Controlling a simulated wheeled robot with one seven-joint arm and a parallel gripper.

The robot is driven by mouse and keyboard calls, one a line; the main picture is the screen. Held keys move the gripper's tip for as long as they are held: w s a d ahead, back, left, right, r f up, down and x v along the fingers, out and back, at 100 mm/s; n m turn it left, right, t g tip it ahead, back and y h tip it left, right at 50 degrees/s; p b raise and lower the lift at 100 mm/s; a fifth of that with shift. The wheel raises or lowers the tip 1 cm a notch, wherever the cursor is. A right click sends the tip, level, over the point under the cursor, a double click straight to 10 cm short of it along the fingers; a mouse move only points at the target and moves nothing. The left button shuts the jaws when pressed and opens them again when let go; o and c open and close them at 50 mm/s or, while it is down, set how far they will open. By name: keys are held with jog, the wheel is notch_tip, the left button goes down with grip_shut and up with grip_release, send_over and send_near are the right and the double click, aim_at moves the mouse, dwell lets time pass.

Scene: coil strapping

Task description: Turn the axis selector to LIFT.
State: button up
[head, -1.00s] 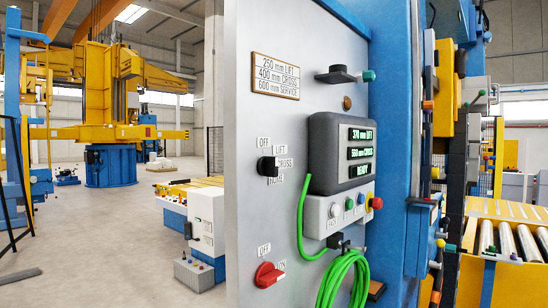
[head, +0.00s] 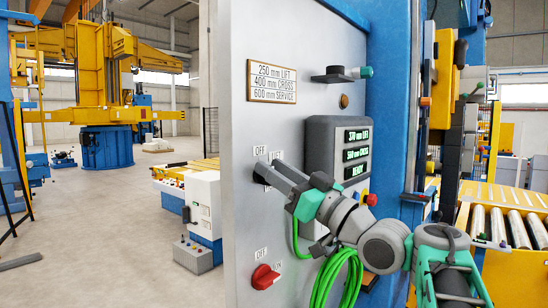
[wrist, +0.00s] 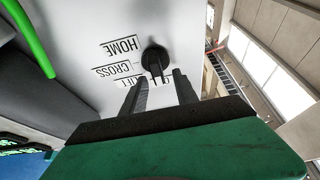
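The axis selector is a black knob (wrist: 155,60) on the grey panel (wrist: 90,45), seen in the wrist view beside the upside-down labels HOME, CROSS and a partly covered LIFT. I cannot tell which label it points at. My gripper (wrist: 160,79) is open, with one finger on each side of the knob's lower part; contact is not clear. In the head view my gripper (head: 266,169) reaches in from the right to the selector, and its fingers hide most of the knob and labels.
A display box (head: 320,140) sits right of the selector. A red switch (head: 265,276) is below, and a green cable coil (head: 335,280) hangs under my arm. A black handle (head: 335,76) sticks out higher up. A size plate (head: 272,82) is at upper left.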

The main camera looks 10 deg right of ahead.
jog(key=shift+w+a, duration=0.1)
jog(key=shift+w, duration=0.05)
jog(key=shift+c, duration=0.4)
grip_shut()
